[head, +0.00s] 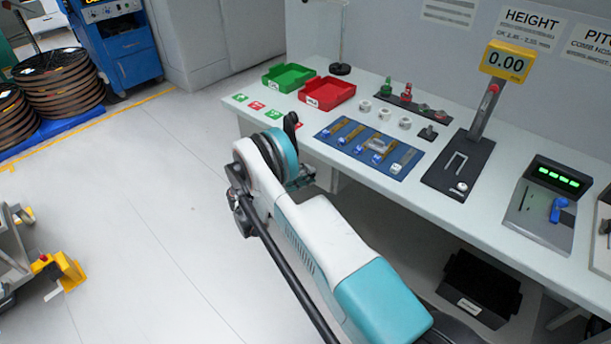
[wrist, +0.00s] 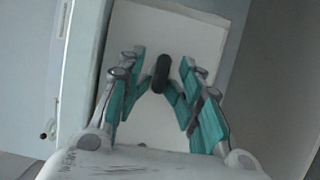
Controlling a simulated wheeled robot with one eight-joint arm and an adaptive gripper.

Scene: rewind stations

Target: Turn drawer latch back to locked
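In the wrist view a small black oblong knob (wrist: 161,73), which looks like the drawer latch, stands out against a pale panel (wrist: 150,27) that looks like the drawer front. The knob is close to upright in the picture, its top tilted slightly right. My gripper (wrist: 161,92) is open, with its teal and grey fingers on either side of the knob. A gap shows on each side; I cannot tell whether a finger touches it.
The white workbench (head: 440,207) carries a green bin (head: 289,78), a red bin (head: 326,93), a blue mat with parts (head: 370,150) and a height gauge (head: 458,165). A black bin (head: 478,288) sits below the bench.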

